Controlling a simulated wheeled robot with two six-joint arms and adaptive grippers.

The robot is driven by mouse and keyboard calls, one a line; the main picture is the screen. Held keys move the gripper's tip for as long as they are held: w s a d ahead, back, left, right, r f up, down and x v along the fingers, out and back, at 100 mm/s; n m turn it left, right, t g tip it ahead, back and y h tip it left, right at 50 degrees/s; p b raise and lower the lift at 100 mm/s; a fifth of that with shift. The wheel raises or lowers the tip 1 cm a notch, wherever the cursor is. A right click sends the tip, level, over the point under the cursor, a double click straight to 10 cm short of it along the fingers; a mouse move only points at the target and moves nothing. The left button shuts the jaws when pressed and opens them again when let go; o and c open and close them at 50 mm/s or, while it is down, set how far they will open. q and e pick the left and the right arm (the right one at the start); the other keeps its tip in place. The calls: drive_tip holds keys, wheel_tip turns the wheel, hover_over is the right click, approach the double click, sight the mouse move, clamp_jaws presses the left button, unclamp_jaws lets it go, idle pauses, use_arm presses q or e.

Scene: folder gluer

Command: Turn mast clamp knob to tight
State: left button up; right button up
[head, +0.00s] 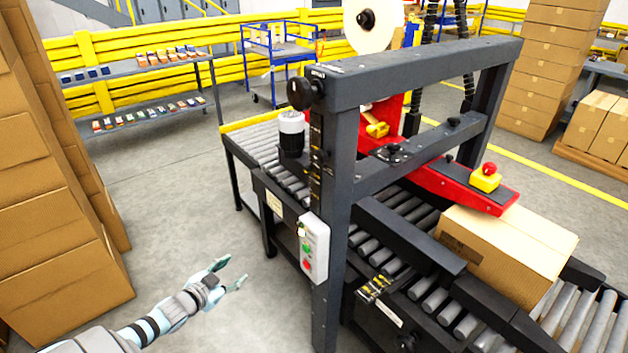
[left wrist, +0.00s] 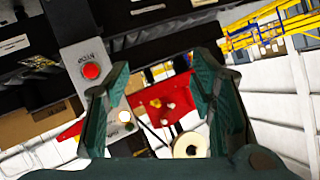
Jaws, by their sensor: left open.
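A round black knob (head: 303,92) sticks out from the upper left of the dark grey mast frame (head: 340,190); it looks like the mast clamp knob, but its setting cannot be read. Other small black knobs sit on the crossbar (head: 453,122) and near the red head. My left gripper (head: 231,272) is open and empty, low over the floor, left of the machine and well apart from the knob. In the left wrist view its two dark green fingers (left wrist: 165,105) are spread, with nothing between them touching. My right gripper is not in view.
A grey control box (head: 314,248) with green and red buttons is fixed to the mast's near side. A carton (head: 507,250) lies on the roller conveyor under the red arm (head: 440,185). Stacked boxes (head: 60,190) stand at left. Floor between them is clear.

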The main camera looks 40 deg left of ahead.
use_arm(q)
drive_tip(key=w+d+r+m+t+h, duration=0.1)
drive_tip(key=w+d+r+t+h, duration=0.15)
drive_tip(key=r, duration=0.35)
drive_tip(key=w+d+r+t+h, duration=0.1)
drive_tip(key=w+r+t, duration=0.1)
drive_tip(key=w+r, duration=0.25)
drive_tip(key=t+h, duration=0.4)
drive_tip(key=h, duration=0.2)
approach(317, 160)
drive_tip(key=b+x, duration=0.1)
drive_tip(key=x, duration=0.8)
drive_tip(key=shift+d+r+b, duration=0.15)
drive_tip(key=shift+b, duration=0.25)
drive_tip(key=shift+w, duration=0.1)
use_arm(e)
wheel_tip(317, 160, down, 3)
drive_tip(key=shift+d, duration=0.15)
use_arm(q)
drive_tip(key=shift+c, duration=0.4)
drive_tip(key=c, duration=1)
drive_tip(key=shift+c, duration=0.2)
